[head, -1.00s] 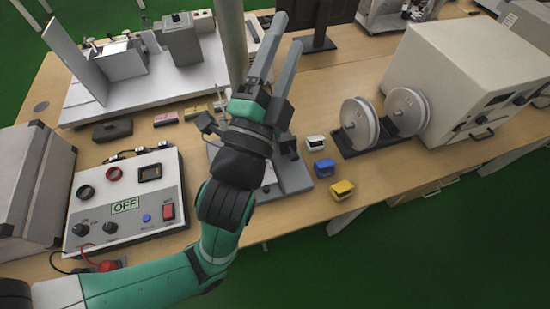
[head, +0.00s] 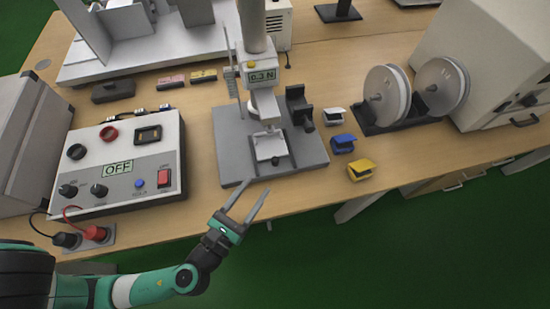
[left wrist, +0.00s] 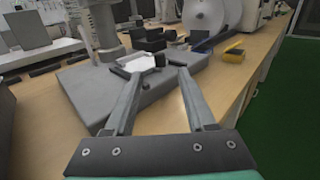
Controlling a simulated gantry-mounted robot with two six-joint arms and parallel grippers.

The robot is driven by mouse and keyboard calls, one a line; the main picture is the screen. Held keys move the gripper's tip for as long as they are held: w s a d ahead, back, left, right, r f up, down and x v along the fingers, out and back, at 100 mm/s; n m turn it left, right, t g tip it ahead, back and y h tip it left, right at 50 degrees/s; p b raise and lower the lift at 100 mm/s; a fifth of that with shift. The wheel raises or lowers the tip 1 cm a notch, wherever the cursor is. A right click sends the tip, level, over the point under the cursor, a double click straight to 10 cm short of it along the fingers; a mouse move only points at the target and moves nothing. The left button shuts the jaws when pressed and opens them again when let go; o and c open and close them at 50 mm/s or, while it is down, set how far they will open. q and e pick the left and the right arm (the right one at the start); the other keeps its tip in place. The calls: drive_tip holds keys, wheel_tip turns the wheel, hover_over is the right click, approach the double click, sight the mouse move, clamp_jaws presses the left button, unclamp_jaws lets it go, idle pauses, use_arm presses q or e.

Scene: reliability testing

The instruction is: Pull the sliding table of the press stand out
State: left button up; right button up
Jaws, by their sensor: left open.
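The press stand (head: 228,152) has a grey base, a white column and a display reading 0.3 N. Its small pale sliding table (head: 270,146) sits on the base under the press head, and also shows in the left wrist view (left wrist: 141,63). My left gripper (head: 257,187) is open and empty at the front edge of the base, its fingers pointing toward the sliding table. In the left wrist view the left gripper (left wrist: 158,73) has its fingertips either side of the sliding table's near end; I cannot tell whether they touch it. My right gripper is not in view.
A control box (head: 120,165) reading OFF stands left of the stand. White, blue (head: 342,143) and yellow (head: 361,169) clips lie to its right, before a black holder with two reels (head: 388,95). The desk's front edge (head: 205,219) is close to my gripper.

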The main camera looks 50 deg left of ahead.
sight(273, 163)
use_arm(q)
drive_tip(key=x, duration=1)
drive_tip(key=shift+w+a, duration=0.15)
drive_tip(key=shift+w, duration=0.1)
clamp_jaws()
idle(0.9)
